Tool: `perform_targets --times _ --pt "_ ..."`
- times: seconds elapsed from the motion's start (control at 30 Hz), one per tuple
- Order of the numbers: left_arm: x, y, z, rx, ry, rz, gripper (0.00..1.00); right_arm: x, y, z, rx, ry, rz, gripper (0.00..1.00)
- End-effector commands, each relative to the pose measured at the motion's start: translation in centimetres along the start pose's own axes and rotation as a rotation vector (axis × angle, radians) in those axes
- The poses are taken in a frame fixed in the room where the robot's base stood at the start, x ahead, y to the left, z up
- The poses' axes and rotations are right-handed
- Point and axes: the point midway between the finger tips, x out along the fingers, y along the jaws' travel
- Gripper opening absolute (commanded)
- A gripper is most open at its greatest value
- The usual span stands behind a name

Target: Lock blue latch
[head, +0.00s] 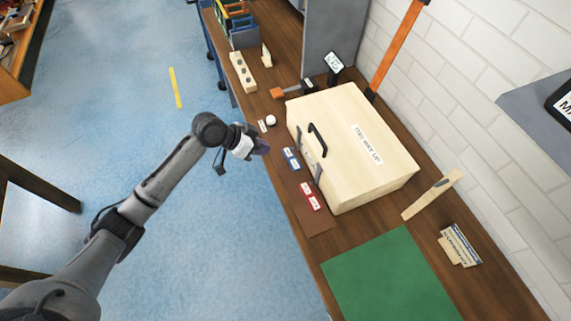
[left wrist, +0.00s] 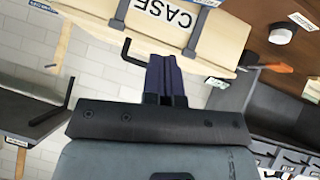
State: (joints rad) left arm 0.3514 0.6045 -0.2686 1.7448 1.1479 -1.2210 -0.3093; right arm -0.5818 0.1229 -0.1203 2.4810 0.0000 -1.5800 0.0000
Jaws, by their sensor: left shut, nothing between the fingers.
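A pale wooden case (head: 352,148) stands closed on the bench, with a black handle (head: 318,140) and grey latch straps on its front side. A blue label plate (head: 291,158) lies on the bench in front of the case, and a red label plate (head: 309,196) lies nearer. My left gripper (head: 262,147) is in front of the case near the bench's front edge, apart from the blue plate. In the left wrist view its dark fingers (left wrist: 166,78) are together and empty, before the case front (left wrist: 160,35) marked "CASE". Which latch is blue cannot be told. My right gripper is out of view.
A wooden block with holes (head: 242,72) is further back. A green mat (head: 390,280) covers the near bench. The blue floor (head: 130,130) left of the bench is open.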

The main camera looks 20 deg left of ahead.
Motion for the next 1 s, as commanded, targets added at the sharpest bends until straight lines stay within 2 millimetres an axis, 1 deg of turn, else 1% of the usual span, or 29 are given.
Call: perform_targets --times 0.33,0.47,0.57,0.67,1.0 --pt "0.0 0.0 0.0 0.009 -0.002 -0.001 0.00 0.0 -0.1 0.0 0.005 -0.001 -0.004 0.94" --pt "0.5 0.0 0.1 0.008 -0.002 -0.001 0.00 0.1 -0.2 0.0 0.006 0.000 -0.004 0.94" --pt "1.6 0.0 0.0 0.006 0.000 0.001 0.00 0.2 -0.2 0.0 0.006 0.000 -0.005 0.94" --pt "3.2 0.1 0.1 0.005 -0.001 0.001 0.00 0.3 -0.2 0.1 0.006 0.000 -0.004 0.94" --pt "9.6 0.0 0.0 0.006 -0.001 0.001 0.00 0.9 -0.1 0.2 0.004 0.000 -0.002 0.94"
